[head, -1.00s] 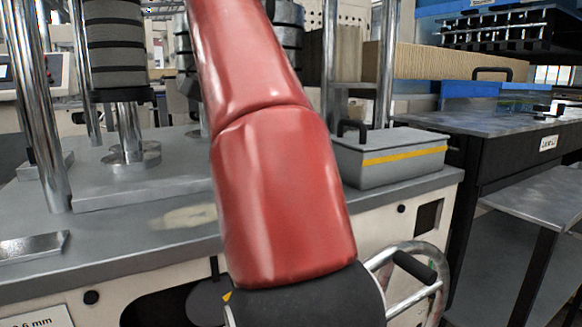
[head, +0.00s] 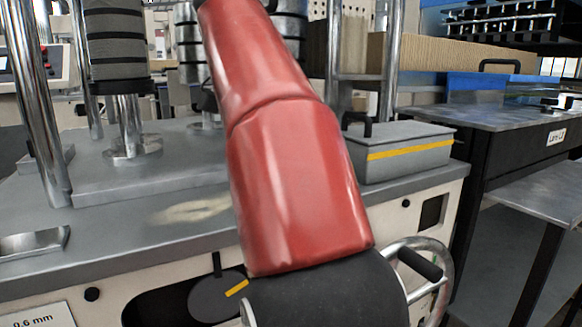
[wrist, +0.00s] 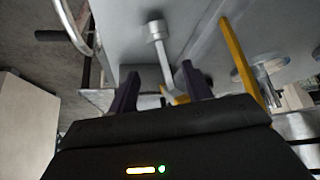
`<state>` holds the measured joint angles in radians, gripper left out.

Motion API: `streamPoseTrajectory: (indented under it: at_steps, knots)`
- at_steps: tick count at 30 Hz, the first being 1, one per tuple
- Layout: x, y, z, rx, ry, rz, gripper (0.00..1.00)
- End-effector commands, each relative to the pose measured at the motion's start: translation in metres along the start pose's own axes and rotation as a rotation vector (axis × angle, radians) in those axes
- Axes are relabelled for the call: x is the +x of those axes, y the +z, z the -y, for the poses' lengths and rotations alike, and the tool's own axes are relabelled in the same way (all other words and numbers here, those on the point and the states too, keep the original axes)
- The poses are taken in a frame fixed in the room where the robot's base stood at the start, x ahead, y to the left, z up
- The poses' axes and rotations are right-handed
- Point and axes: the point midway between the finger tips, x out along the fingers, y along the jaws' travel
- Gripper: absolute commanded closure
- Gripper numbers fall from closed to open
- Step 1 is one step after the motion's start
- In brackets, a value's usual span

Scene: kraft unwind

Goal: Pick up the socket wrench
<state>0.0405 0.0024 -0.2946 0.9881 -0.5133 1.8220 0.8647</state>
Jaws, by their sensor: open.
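In the wrist view a tool that looks like the socket wrench (wrist: 164,60) has a round grey socket head at the top and a thin grey shaft. The shaft runs down to a yellow-orange part between my fingertips. My gripper (wrist: 160,82) is open, its two dark fingers apart on either side of the tool's near end. I cannot tell whether either finger touches it. In the head view my red arm blocks the middle, and neither the wrench nor the gripper's fingers can be made out.
A grey box with a yellow stripe (head: 405,153) stands on the machine's grey top (head: 130,222), right of my arm. A handwheel (head: 436,277) sits below it. Metal posts (head: 37,100) and rollers rise at left. A dark workbench (head: 505,118) stands at right.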

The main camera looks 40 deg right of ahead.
Motion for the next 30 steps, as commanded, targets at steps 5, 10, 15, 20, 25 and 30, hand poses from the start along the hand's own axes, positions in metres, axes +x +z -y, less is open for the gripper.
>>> streamPoseTrajectory:
  at_steps: [5,10,15,20,25,30]
  knots:
    - [0.020,0.000,0.000,0.001,0.001,0.000,0.51]
    - [0.024,0.000,0.000,0.001,0.000,0.000,0.51]
    - [0.024,0.000,0.000,0.001,0.000,0.000,0.59]
    - [0.023,0.000,0.000,0.000,0.000,0.000,0.80]
    - [0.023,0.000,0.000,0.000,0.000,0.000,1.00]
    - [0.023,0.000,0.000,0.000,0.000,0.000,1.00]
